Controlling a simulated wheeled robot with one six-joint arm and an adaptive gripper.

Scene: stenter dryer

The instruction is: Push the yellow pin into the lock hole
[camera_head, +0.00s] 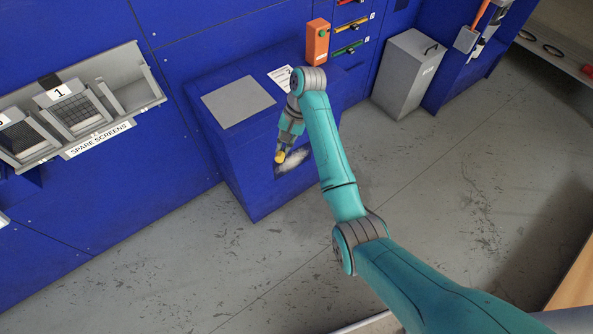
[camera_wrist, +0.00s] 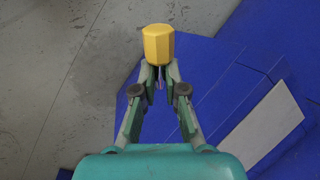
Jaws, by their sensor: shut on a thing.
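The yellow pin shows as a faceted yellow knob (camera_wrist: 158,44) at the top middle of the wrist view. It is a small yellow spot (camera_head: 280,157) at the front of the blue cabinet in the head view. My gripper (camera_wrist: 159,71) is shut on the pin just behind the knob. In the head view my gripper (camera_head: 284,148) reaches down along the cabinet front. A thin reddish-grey piece shows between the fingers. I cannot make out the lock hole, and I cannot tell how far the pin sits in anything.
The blue cabinet (camera_head: 240,170) has a grey top plate (camera_head: 238,102) and an opening with whitish fluff (camera_head: 293,160) beside my gripper. An orange box with a green button (camera_head: 317,42) stands behind. A grey bin (camera_head: 408,72) is at right. Spare screens (camera_head: 75,105) hang at left. The floor in front is clear.

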